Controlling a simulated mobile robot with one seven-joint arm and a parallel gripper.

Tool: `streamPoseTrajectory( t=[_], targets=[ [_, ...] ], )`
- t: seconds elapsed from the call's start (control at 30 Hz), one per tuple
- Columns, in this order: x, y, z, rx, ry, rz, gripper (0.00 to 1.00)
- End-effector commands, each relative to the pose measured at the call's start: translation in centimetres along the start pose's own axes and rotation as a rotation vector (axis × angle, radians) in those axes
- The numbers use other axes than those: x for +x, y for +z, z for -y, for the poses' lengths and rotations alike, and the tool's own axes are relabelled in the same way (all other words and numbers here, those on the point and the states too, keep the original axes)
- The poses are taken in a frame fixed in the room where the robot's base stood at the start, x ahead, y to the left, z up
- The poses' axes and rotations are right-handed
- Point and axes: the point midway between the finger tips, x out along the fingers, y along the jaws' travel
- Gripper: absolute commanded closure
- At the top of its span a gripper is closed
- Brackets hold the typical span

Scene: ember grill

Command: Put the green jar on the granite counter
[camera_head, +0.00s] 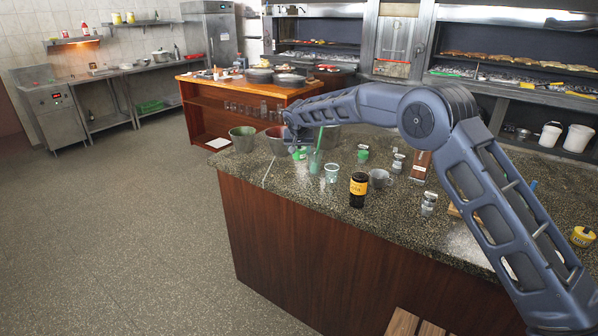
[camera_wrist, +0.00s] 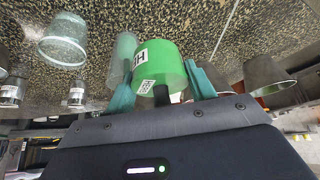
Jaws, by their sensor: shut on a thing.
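The green jar (camera_wrist: 160,62) with a white label sits between the two teal fingers of my gripper (camera_wrist: 162,88) in the wrist view. The fingers are shut on its sides. In the head view my gripper (camera_head: 301,143) is at the counter's far left part, and a bit of the green jar (camera_head: 298,155) shows under it. The speckled granite counter (camera_head: 290,190) lies beneath; it fills the upper part of the wrist view (camera_wrist: 195,22). I cannot tell whether the jar touches the stone.
A translucent tumbler (camera_head: 315,162) stands close beside the gripper, with a clear cup (camera_head: 331,173) nearby. Metal cups (camera_head: 242,139) stand to the left. A dark yellow-labelled jar (camera_head: 358,190), a grey mug (camera_head: 379,178) and small shakers crowd the right. The counter's front left is bare.

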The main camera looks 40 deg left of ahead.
Motion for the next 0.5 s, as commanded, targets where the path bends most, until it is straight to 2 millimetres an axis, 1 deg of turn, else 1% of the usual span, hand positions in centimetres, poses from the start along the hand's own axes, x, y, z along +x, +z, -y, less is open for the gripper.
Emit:
streamPoseTrajectory(
  t=[0.03, 0.2, 0.3, 0.5],
  targets=[
    [1.0, 0.6, 0.0, -0.001, 0.001, 0.002, 0.74],
    [3.4, 2.0, 0.0, 0.0, 0.0, 0.002, 0.74],
    [4.3, 2.5, 0.0, 0.0, 0.0, 0.0, 0.74],
    [5.1, 2.9, 0.0, 0.001, 0.0, 0.0, 0.74]
  ],
)
